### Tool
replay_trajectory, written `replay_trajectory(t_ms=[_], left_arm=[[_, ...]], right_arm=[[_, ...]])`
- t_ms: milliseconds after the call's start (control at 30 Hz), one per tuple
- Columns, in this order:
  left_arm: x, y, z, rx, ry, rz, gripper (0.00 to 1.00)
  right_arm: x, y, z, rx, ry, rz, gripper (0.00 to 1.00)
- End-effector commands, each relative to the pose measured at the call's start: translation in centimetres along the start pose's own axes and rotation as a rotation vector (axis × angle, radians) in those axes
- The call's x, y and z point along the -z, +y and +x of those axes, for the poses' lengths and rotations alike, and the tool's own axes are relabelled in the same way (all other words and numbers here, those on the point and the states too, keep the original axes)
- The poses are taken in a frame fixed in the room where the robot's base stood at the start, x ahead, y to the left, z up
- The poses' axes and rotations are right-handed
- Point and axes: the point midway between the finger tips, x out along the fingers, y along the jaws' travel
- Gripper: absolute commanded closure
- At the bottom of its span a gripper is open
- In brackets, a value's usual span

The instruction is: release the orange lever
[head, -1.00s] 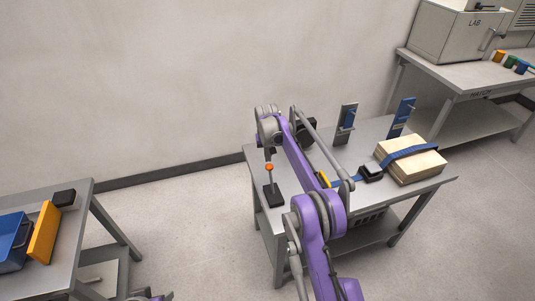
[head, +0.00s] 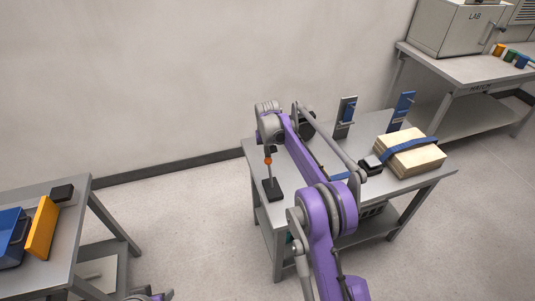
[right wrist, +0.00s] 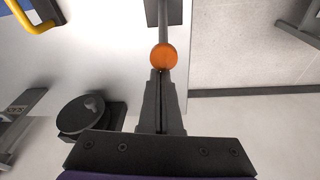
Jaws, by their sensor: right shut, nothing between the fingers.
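The orange lever is an orange ball knob (head: 268,161) on a thin grey rod that rises from a black base (head: 273,190) at the left end of the middle table. In the head view the rod looks nearly upright. My right gripper (head: 269,150) is just above the knob. In the right wrist view, the knob (right wrist: 163,57) sits right at the tips of my shut right gripper (right wrist: 160,74). The fingers look close to or touching it, but do not hold it.
The middle table (head: 437,178) also bears a wooden stack (head: 410,158) with a blue strap and two upright blue-and-grey fixtures (head: 346,112). A yellow handle (right wrist: 38,17) and a round black part (right wrist: 88,113) show in the right wrist view. A left table (head: 72,225) stands apart.

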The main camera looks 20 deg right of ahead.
Motion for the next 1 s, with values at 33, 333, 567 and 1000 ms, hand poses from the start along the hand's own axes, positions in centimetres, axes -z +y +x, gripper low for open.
replay_trajectory(t_ms=[33, 333, 567, 1000], left_arm=[[-0.1, 0.0, 0.1, 0.000, -0.001, 0.000, 0.50], [-0.7, 0.0, 0.6, 0.000, -0.006, 0.000, 0.50], [-1.4, 0.0, 1.3, 0.000, -0.012, 0.000, 0.50], [-4.5, 0.0, 4.7, 0.000, -0.034, 0.000, 0.50]], right_arm=[[-0.1, 0.0, 0.1, 0.001, 0.004, 0.001, 1.00], [-0.4, 0.1, -0.3, 0.008, 0.042, 0.003, 1.00], [-0.9, 0.2, -0.7, 0.017, 0.091, 0.006, 1.00], [-4.5, 1.0, -2.4, 0.071, 0.385, 0.026, 1.00]])
